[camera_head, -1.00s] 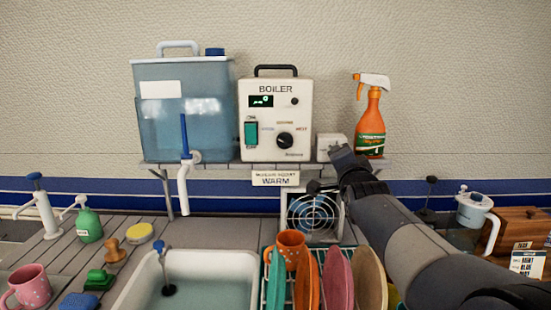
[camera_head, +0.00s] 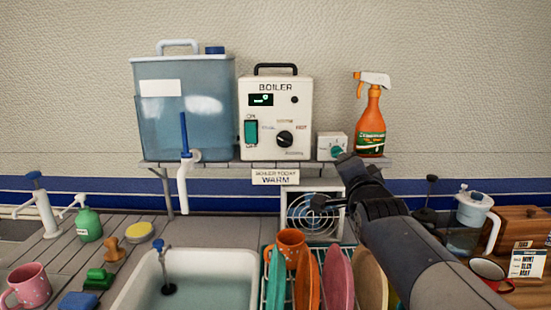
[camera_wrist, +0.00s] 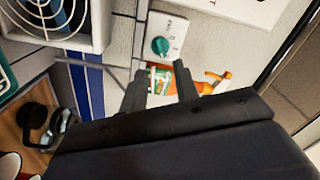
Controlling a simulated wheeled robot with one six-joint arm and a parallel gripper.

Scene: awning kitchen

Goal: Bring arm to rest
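My gripper (camera_head: 333,183) is in front of the right end of the wall shelf, a little below the small white switch box. My arm reaches in from the lower right of the head view. In the wrist view my gripper (camera_wrist: 162,88) shows two dark fingers standing apart with nothing held between them. The white switch box with a teal knob (camera_head: 332,146) stands on the shelf and also shows in the wrist view (camera_wrist: 160,46), beyond the fingers. The orange spray bottle (camera_head: 371,125) stands to its right; part of it shows between and beyond the fingers in the wrist view.
The boiler (camera_head: 275,118) and blue water tank (camera_head: 186,112) stand on the shelf. Below are a fan (camera_head: 312,212), a sink (camera_head: 190,257) and a rack of coloured plates (camera_head: 306,278).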

